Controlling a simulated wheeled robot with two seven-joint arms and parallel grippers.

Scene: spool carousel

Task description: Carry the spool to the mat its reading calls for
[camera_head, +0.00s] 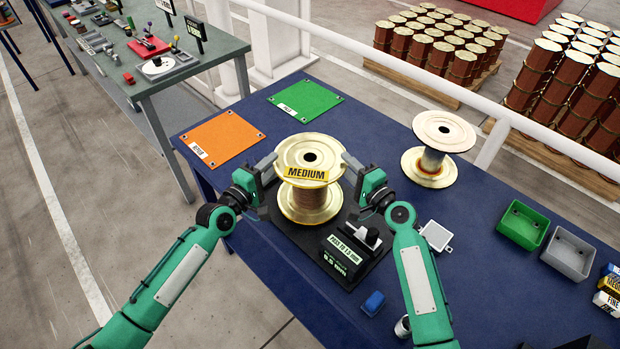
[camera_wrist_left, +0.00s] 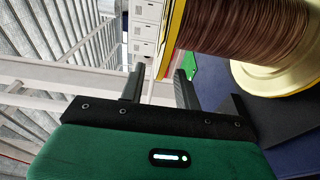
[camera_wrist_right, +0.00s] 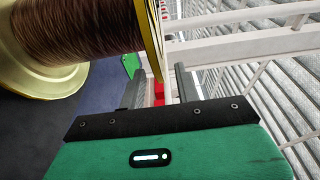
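The spool (camera_head: 308,190) wound with brown wire stands upright on a black base (camera_head: 283,229). Its upper flange carries a yellow MEDIUM label. A gauge (camera_head: 345,257) at the base's front shows a reading that looks like 0.5 mm, too small to be sure. My left gripper (camera_head: 266,163) and right gripper (camera_head: 352,162) are at opposite sides of the upper flange. In the left wrist view (camera_wrist_left: 160,82) and right wrist view (camera_wrist_right: 157,88) the fingers are apart, with the flange rim at the gap between them. An orange mat (camera_head: 222,137) and a green mat (camera_head: 305,99) lie empty behind.
A second, nearly bare spool (camera_head: 433,163) stands at the right. Green (camera_head: 522,226) and grey (camera_head: 568,254) bins, labelled blocks (camera_head: 608,288), a small white tray (camera_head: 436,236) and a blue block (camera_head: 373,303) lie on the blue table (camera_head: 480,290). A white rail (camera_head: 400,72) runs behind.

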